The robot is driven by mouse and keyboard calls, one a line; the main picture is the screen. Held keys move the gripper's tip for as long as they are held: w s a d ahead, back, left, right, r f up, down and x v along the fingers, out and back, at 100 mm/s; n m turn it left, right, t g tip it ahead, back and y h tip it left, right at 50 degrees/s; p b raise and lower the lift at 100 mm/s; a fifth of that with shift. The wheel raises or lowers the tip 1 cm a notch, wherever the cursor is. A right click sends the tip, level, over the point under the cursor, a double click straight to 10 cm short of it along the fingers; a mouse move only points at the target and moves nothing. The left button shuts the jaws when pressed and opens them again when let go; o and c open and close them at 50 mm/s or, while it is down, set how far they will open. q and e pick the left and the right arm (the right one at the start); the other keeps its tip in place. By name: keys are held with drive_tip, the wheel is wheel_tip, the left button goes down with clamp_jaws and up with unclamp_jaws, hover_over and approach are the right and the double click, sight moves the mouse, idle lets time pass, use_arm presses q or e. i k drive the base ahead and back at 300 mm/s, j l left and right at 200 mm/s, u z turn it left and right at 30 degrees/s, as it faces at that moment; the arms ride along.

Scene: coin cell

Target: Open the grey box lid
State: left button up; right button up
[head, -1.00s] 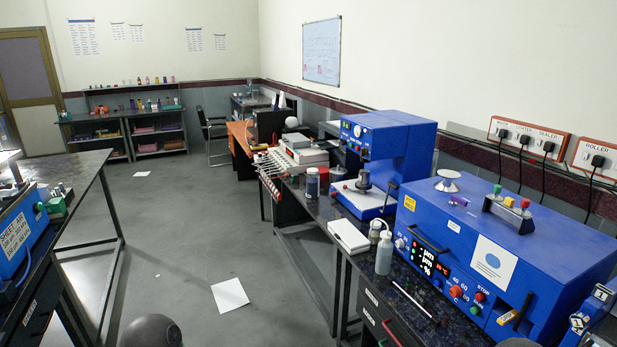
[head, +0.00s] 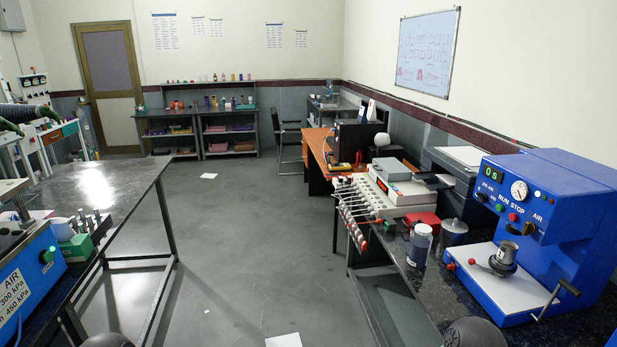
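I cannot tell for certain which thing is the grey box. A light grey box-shaped instrument (head: 408,190) with a small red display stands on the right-hand bench, with a darker grey piece (head: 396,168) on top. Whether that piece is a lid cannot be made out. Neither of my grippers is in view; only dark rounded parts that look like my arms show at the bottom edge.
A blue press (head: 545,215) stands at the right on the dark bench, with a dark bottle (head: 419,245) and red box (head: 421,220) nearby. A dark metal table (head: 100,187) is at left. The grey floor between is clear except for paper sheets (head: 283,341).

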sight(392, 170)
drive_tip(key=i, duration=2)
